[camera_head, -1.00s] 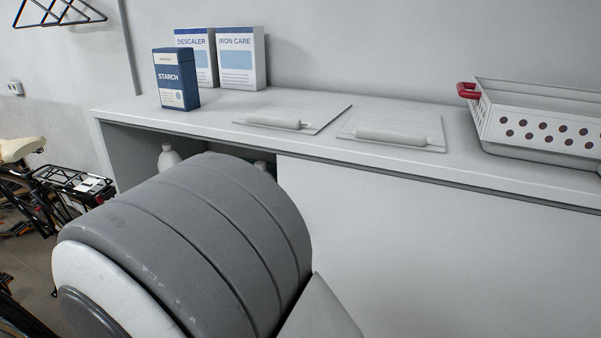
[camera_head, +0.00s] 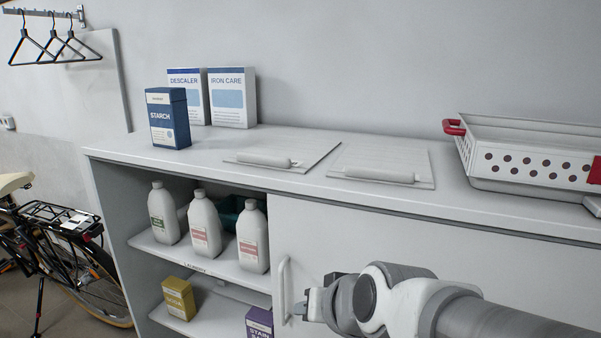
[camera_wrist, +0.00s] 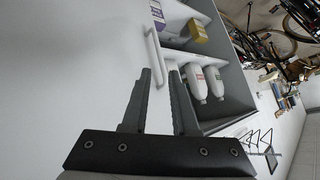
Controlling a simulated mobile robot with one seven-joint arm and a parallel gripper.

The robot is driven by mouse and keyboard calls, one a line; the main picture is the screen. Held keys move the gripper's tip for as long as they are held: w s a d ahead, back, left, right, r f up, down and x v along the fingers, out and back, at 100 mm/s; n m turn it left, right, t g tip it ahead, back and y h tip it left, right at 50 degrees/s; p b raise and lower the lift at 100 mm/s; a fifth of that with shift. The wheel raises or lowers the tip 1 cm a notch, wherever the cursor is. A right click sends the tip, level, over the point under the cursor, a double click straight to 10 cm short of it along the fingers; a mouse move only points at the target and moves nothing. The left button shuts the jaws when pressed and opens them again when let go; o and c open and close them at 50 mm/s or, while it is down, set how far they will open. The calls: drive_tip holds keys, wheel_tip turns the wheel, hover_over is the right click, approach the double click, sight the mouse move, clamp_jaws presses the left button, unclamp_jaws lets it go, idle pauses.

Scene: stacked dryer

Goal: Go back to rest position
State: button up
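My gripper (camera_head: 304,307) is low in the head view, just right of the white bar handle (camera_head: 284,290) on the cabinet's white door panel (camera_head: 400,245). In the wrist view the two dark fingers of my gripper (camera_wrist: 159,69) stand apart. The handle (camera_wrist: 152,45) shows beyond and partly between the fingertips there. I cannot tell whether it touches them. The left part of the cabinet is uncovered, showing shelves with several white bottles (camera_head: 204,225), a yellow box (camera_head: 179,298) and a purple box (camera_head: 259,324).
On the countertop (camera_head: 300,183) stand a starch box (camera_head: 168,118), a descaler box (camera_head: 195,95), an iron care box (camera_head: 232,98) and a perforated basket (camera_head: 530,160) with red handles. Hangers (camera_head: 60,45) hang at upper left. A bicycle (camera_head: 70,260) stands at left.

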drive_tip(key=s+d+r+g+h, duration=0.15)
drive_tip(key=s+d+h, duration=0.25)
drive_tip(key=s+d, duration=0.7)
wheel_tip(320, 180, up, 14)
drive_tip(key=d+g+p, duration=0.1)
drive_tip(key=p, duration=1.3)
drive_tip(key=shift+w+f, duration=0.15)
drive_tip(key=shift+w, duration=0.1)
drive_tip(key=shift+d, duration=0.1)
drive_tip(key=shift+c, duration=0.2)
